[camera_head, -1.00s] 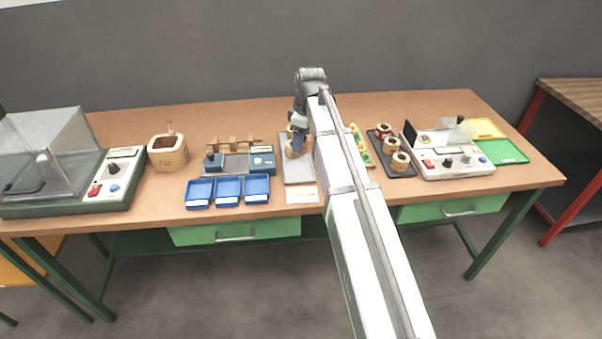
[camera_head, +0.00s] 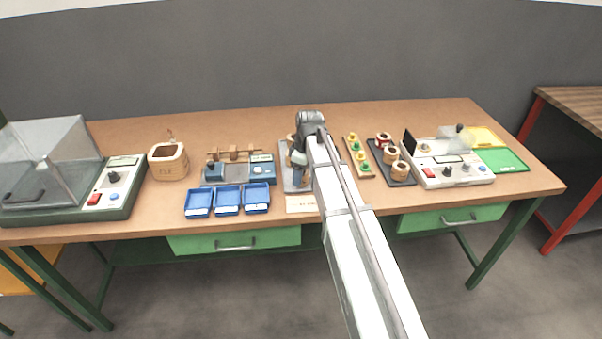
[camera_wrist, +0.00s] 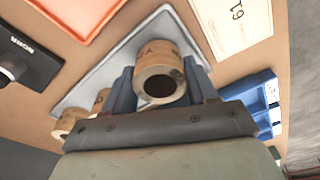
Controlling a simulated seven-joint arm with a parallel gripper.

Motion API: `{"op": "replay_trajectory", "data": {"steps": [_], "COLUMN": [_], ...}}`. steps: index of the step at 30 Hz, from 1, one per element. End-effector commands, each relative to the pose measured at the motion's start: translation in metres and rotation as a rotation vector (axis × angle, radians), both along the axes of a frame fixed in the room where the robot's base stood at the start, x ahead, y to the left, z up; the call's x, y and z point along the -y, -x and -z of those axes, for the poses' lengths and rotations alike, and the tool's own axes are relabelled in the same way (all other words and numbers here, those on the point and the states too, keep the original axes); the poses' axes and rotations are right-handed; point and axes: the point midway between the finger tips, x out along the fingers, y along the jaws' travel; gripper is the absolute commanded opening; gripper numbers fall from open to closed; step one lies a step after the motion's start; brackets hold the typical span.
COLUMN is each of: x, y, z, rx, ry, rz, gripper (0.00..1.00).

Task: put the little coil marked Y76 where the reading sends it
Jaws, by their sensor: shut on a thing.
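My gripper (camera_head: 299,172) is over the grey tray (camera_head: 284,155) at the middle of the bench, mostly hidden by my arm in the head view. In the wrist view its blue fingers (camera_wrist: 163,84) are shut on a small tan coil (camera_wrist: 155,55) with a dark open bore facing the camera. A mark like a Y shows on its upper side; the rest cannot be read. The grey tray (camera_wrist: 80,88) lies behind the coil. I cannot tell whether the coil touches it. More tan coils (camera_wrist: 70,121) show at the lower left.
Three blue bins (camera_head: 228,211) stand left of the tray, before a blue-ended device (camera_head: 262,168). A card (camera_wrist: 232,22) lies by the tray. At right are a peg strip (camera_head: 350,145), a dark coil holder (camera_head: 407,182), a white instrument (camera_head: 462,178), yellow (camera_head: 482,135) and green (camera_head: 515,160) trays.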

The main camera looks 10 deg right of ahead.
Motion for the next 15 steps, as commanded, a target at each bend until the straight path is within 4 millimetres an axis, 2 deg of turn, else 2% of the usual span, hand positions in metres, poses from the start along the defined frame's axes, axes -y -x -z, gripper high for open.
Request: {"op": "replay_trajectory", "data": {"steps": [11,12,15], "x": [0.0,0.0,0.0], "y": [-0.0002,-0.0002,-0.0002], "z": [0.0032,0.0037,0.0034], "rx": [0.001,0.001,0.001], "ry": [0.0,0.0,0.0], "rz": [0.0,0.0,0.0], "gripper": [0.19,0.58,0.68]}}
